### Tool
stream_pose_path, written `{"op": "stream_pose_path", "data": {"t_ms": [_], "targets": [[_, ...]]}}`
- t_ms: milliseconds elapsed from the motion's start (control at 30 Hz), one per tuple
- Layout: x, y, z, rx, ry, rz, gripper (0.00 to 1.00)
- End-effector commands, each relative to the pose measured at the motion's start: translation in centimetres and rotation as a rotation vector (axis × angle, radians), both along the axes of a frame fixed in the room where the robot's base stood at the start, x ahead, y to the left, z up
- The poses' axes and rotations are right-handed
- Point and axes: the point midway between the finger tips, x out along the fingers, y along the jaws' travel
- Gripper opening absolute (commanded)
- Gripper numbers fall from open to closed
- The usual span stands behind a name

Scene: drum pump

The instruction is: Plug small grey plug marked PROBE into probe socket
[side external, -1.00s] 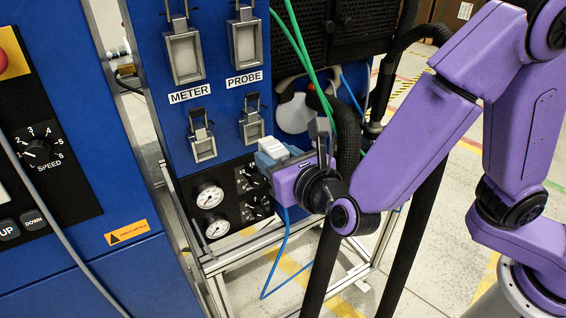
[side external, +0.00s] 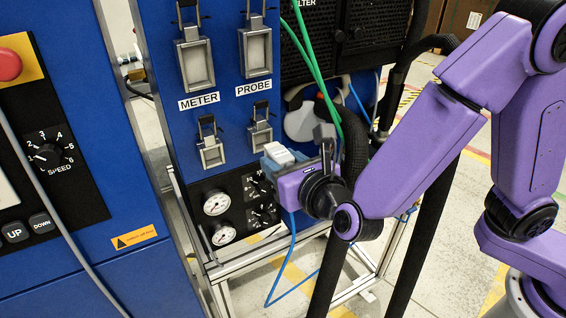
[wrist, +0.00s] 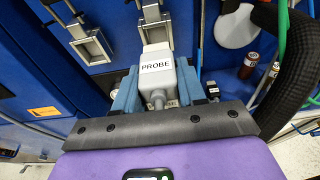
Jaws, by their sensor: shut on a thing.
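The small light grey plug marked PROBE (wrist: 157,68) is held between the two blue fingers of my gripper (wrist: 157,86). Its label faces the wrist camera and its cable end points back toward my wrist. In the side view, the pale plug (side external: 280,154) shows at the tip of my gripper (side external: 277,160), in front of and below the lower right socket (side external: 260,135), apart from it. That small framed socket with a raised latch sits under the PROBE label (side external: 254,88). In the wrist view, a latched socket frame (wrist: 153,12) lies beyond the plug, partly hidden by it.
A larger latched socket (side external: 256,52) sits above the PROBE label. Two METER sockets (side external: 211,150) (side external: 194,64) stand to the left. Gauges (side external: 217,203) and black knobs are below.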

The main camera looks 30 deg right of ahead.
Motion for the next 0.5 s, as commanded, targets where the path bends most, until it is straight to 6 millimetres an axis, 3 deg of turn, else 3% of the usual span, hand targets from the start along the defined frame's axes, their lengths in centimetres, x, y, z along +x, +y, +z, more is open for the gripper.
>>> {"op": "stream_pose_path", "data": {"t_ms": [500], "targets": [[0.33, -0.03, 0.01, 0.0, -0.001, 0.0, 0.0]]}}
